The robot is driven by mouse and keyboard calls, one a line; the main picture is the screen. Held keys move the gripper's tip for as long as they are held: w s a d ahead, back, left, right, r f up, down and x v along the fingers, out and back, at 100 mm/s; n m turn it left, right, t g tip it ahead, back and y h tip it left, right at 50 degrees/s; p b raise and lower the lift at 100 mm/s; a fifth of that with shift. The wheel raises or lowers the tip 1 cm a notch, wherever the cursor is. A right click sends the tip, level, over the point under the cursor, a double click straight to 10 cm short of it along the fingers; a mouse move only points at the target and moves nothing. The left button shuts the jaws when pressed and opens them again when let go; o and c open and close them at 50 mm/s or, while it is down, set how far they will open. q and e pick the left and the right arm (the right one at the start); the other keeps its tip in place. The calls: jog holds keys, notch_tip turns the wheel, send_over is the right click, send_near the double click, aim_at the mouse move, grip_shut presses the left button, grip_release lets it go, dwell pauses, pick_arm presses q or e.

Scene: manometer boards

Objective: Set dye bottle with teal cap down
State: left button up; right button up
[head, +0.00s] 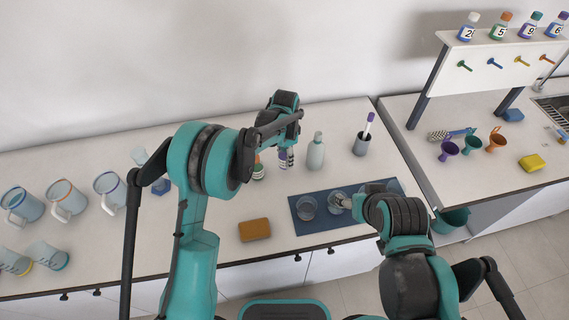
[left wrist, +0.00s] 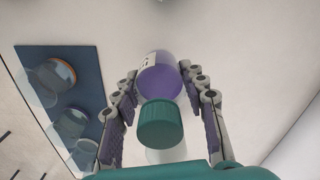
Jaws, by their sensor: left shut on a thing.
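The dye bottle with teal cap (left wrist: 159,78) holds purple liquid and has a white label; it sits between the two fingers of my left gripper (left wrist: 160,105), which is shut on it. In the left wrist view its teal cap points toward the camera. In the head view my left gripper (head: 286,158) is low over the back of the counter, and the bottle is mostly hidden there; I cannot tell whether its base touches the counter. My right gripper (head: 345,203) is at a glass (head: 336,200) on the blue mat; its finger opening is unclear.
An orange-capped bottle (head: 258,168) stands just left of my left gripper. A pale bottle (head: 316,152) and a grey cup with a marker (head: 361,145) stand to its right. The blue mat (head: 297,216) with glasses and a brown sponge (head: 254,229) lie in front. Several mugs (head: 66,198) are left.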

aim_at(284, 162)
pick_arm(q)
jog(key=shift+w+a+f, duration=0.25)
jog(key=shift+f, duration=1.95)
jog(key=shift+b, duration=0.4)
jog(key=o, duration=1.2)
jog(key=shift+f, duration=0.1)
jog(key=shift+r, duration=0.5)
notch_tip(284, 162, up, 12)
jog(key=shift+s+f+p, duration=0.1)
jog(key=shift+f+p, duration=0.15)
jog(key=shift+p, duration=0.6)
